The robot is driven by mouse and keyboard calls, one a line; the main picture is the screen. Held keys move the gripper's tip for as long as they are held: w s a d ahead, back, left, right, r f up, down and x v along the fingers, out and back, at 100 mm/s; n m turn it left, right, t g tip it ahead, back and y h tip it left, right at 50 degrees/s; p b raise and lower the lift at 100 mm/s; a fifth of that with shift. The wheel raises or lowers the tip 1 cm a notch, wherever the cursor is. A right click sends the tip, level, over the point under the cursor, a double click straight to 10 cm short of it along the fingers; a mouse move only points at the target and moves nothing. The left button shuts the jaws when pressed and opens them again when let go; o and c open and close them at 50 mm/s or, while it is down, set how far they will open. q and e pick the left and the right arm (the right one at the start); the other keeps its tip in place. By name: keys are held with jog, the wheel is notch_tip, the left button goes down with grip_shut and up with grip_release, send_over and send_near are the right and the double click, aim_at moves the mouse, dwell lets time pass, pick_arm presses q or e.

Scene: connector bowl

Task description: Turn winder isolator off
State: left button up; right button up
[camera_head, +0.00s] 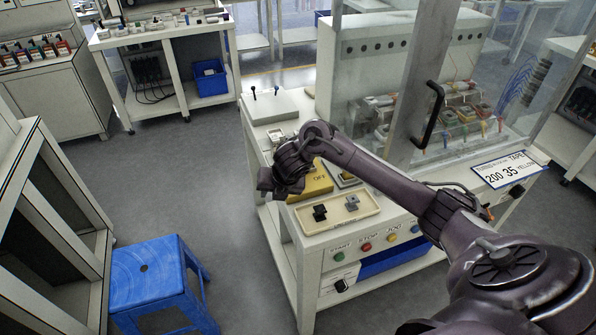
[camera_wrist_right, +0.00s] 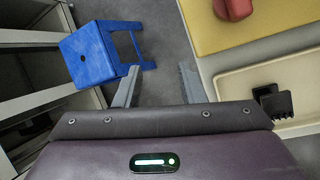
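A yellow box (camera_head: 316,186) with the word OFF on it sits on the white machine's top, partly hidden by my right gripper and wrist. In the right wrist view its yellow face (camera_wrist_right: 262,24) carries a red knob (camera_wrist_right: 234,7), cut by the top edge. I take this for the winder isolator; the knob's position cannot be told. My right gripper (camera_head: 270,187) is just left of the box in the head view. In the wrist view its two fingers (camera_wrist_right: 159,86) are apart and empty, left of the yellow face. My left gripper is not in view.
A cream tray (camera_head: 365,211) with a black connector (camera_head: 319,212) and a grey one (camera_head: 352,202) lies in front of the box. A blue stool (camera_head: 145,270) stands at the lower left.

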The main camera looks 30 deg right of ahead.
jog(key=d+r+n+g+h, duration=0.1)
jog(key=d+r+n, duration=0.3)
jog(key=d+r, duration=0.4)
jog(key=x, duration=0.5)
jog(key=d+x, duration=0.1)
jog(key=x, duration=0.2)
jog(key=shift+s+f, duration=0.15)
jog(key=shift+f, duration=0.05)
jog(key=shift+h, duration=0.3)
grip_shut()
